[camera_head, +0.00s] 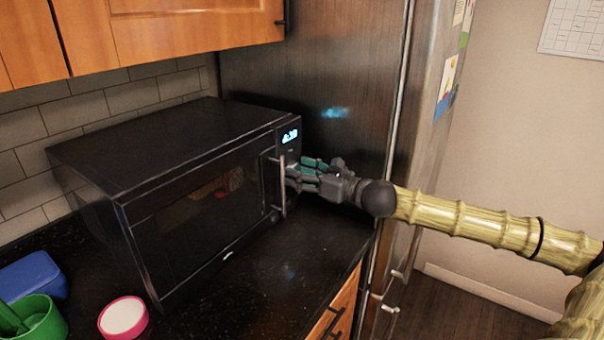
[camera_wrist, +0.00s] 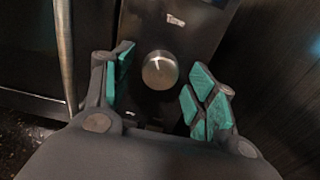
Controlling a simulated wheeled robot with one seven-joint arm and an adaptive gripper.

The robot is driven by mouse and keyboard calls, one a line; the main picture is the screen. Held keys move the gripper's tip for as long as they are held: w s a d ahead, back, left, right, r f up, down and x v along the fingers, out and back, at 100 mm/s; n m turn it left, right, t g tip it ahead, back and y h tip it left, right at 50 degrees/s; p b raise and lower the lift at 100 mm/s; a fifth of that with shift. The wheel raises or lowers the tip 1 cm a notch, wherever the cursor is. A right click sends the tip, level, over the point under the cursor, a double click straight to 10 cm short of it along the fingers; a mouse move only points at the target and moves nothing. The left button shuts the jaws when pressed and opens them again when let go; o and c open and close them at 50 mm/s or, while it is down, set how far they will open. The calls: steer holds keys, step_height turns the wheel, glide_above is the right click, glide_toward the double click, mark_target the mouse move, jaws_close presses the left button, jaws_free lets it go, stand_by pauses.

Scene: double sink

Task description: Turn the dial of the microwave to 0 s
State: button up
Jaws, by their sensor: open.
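The black microwave (camera_head: 190,190) stands on the dark counter, its door shut and a blue lit display (camera_head: 290,135) at the upper right of its front. The round metal dial (camera_wrist: 160,70) shows on the control panel in the wrist view; in the head view my gripper hides it. My gripper (camera_head: 300,175) is at the panel, just right of the door handle (camera_head: 279,187). In the wrist view my gripper (camera_wrist: 157,88) is open, with teal finger pads on both sides of the dial and visible gaps between. The dial's setting cannot be read.
The vertical door handle (camera_wrist: 66,50) stands close left of my fingers. A dark fridge (camera_head: 320,100) rises close on the right. A green cup (camera_head: 40,318), a blue container (camera_head: 35,275) and a pink-rimmed bowl (camera_head: 123,317) sit at the front left.

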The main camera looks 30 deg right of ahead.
steer(key=c, duration=1)
steer(key=shift+n, duration=0.3)
